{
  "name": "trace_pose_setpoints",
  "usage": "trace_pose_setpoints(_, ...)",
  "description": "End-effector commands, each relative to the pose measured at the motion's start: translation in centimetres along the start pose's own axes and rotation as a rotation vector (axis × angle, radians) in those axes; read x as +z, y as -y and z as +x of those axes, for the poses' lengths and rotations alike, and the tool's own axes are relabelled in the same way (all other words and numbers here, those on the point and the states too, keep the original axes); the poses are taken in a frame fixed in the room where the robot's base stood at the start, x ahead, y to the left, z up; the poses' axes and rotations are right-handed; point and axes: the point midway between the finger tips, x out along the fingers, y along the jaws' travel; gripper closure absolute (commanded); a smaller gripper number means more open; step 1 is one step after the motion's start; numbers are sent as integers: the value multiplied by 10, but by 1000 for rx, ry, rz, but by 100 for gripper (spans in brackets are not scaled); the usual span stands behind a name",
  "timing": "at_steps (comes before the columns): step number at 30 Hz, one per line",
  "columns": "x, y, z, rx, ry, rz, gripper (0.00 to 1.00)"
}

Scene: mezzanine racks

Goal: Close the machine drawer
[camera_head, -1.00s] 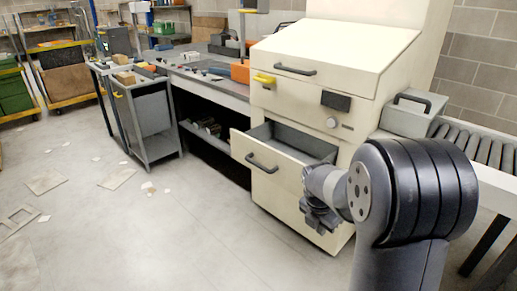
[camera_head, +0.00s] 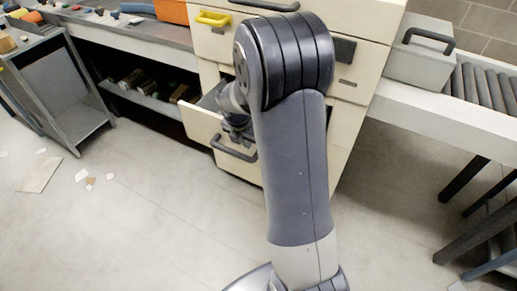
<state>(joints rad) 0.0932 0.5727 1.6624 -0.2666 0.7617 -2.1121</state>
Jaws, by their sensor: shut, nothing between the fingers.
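The machine drawer (camera_head: 199,125) is cream-fronted with a dark bar handle (camera_head: 233,151) and sticks out of the cream machine (camera_head: 352,85). A strip of its grey inside shows; my arm hides its right part. My gripper (camera_head: 240,135) is at the drawer's front, close above the handle, mostly behind my arm. Its fingers are small and dark here. It appears empty; I cannot tell whether it touches the drawer.
A grey cart (camera_head: 62,95) stands at the left. A workbench (camera_head: 140,32) with a lower shelf of items adjoins the machine. A roller conveyor (camera_head: 485,85) with a grey handled box (camera_head: 420,57) is at the right. The floor in front is clear apart from scraps at the left.

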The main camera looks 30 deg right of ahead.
Motion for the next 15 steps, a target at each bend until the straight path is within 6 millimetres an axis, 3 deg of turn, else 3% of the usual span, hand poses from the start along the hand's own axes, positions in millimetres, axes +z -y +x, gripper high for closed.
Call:
trace_pose_setpoints(1,0,1,12,-2,-2,1,100)
trace_pose_setpoints(6,0,0,33,-2,-1,0,100)
trace_pose_setpoints(15,0,0,41,1,1,0,100)
